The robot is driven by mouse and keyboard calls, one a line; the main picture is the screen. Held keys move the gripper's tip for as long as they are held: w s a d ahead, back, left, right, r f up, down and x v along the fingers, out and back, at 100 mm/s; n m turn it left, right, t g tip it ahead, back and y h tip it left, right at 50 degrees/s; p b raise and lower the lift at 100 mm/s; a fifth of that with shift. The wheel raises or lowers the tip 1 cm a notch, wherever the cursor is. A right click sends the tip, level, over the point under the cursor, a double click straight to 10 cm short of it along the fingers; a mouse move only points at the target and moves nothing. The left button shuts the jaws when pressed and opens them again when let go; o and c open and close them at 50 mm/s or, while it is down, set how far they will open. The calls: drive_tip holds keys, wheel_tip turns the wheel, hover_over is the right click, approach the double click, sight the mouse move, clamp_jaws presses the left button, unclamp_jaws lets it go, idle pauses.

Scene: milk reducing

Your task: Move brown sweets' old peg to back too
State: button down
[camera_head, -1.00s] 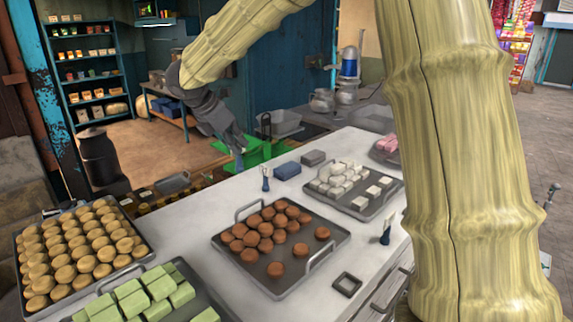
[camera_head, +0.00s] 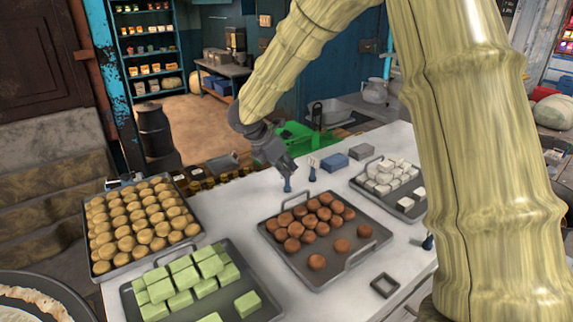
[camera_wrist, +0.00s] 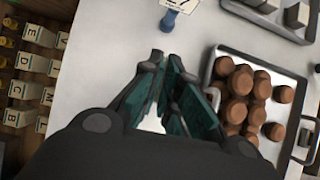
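In the wrist view the fingers (camera_wrist: 168,75) nearly meet and hide the peg. A second blue peg with a pale tag (camera_head: 312,168) stands upright behind, beyond the fingertips in the wrist view (camera_wrist: 170,18). Another peg (camera_head: 428,242) is at the counter's right edge, partly beside my arm. Brown sweets (camera_head: 316,218) lie in their tray and also show in the wrist view (camera_wrist: 237,85).
A blue block (camera_head: 334,162) and a grey block (camera_head: 361,151) lie behind. A tray of white sweets (camera_head: 405,205) is at right, green sweets (camera_head: 184,281) front left, tan ones (camera_head: 136,223) left.

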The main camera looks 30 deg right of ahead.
drive_tip(key=shift+s+f, duration=0.1)
drive_tip(key=shift+s, duration=0.05)
drive_tip(key=c, duration=1.6)
unclamp_jaws()
drive_tip(key=shift+c, duration=0.2)
drive_tip(key=w+b+v, duration=0.1)
drive_tip(key=b+v, duration=0.3)
drive_tip(key=v, duration=0.8)
drive_tip(key=shift+s, duration=0.4)
